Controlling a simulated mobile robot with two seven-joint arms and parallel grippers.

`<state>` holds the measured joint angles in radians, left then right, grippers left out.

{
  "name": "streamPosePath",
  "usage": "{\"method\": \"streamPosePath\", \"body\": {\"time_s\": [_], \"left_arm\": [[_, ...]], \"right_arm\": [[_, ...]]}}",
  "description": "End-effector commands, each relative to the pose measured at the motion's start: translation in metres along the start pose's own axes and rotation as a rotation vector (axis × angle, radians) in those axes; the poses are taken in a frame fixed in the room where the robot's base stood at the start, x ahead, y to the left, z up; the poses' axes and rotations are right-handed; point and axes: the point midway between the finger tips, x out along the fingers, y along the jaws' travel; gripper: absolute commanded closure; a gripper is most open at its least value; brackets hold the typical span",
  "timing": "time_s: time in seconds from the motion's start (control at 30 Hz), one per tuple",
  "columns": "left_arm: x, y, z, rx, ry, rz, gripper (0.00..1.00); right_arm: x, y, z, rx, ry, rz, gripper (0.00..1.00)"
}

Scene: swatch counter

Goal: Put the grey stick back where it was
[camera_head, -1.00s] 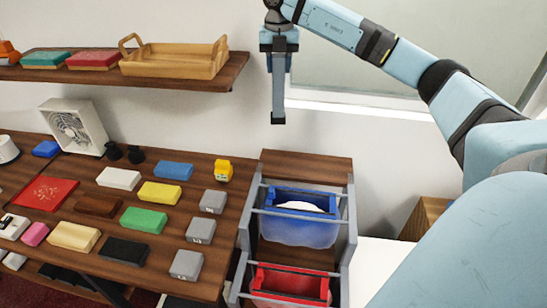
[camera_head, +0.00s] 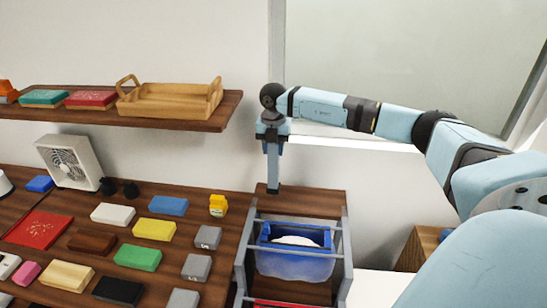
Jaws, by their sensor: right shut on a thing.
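My left gripper is out of view.
A blue bin (camera_head: 297,266) with white contents sits in the rack, right of the counter. A yellow item (camera_head: 218,205) and several coloured blocks, such as a grey one (camera_head: 207,238), stand on the counter. A shelf with a wooden tray (camera_head: 172,103) is above.

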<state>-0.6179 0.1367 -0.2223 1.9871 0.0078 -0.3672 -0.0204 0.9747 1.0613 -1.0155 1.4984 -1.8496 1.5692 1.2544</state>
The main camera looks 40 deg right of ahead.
Motion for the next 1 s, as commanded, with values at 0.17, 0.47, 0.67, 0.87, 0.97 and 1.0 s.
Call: {"method": "streamPosePath", "body": {"time_s": [0.17, 0.47, 0.67, 0.87, 0.97, 1.0], "left_arm": [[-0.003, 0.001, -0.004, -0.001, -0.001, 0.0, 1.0], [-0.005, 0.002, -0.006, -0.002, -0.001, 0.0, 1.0], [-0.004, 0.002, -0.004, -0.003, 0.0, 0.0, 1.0], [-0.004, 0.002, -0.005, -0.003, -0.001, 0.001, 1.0], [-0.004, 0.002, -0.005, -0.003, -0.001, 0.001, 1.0], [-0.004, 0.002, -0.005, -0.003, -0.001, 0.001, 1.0]], "right_arm": [[0.021, 0.0, -0.001, 0.0, 0.003, -0.003, 0.83], [0.042, 0.0, 0.0, 0.0, 0.001, -0.001, 0.83], [0.046, 0.0, 0.0, 0.0, 0.001, -0.001, 0.83], [0.045, 0.0, 0.0, 0.0, 0.001, -0.001, 0.39], [0.045, 0.0, 0.0, 0.0, 0.001, -0.001, 0.39], [0.045, 0.0, 0.0, 0.0, 0.001, -0.001, 0.39]]}}
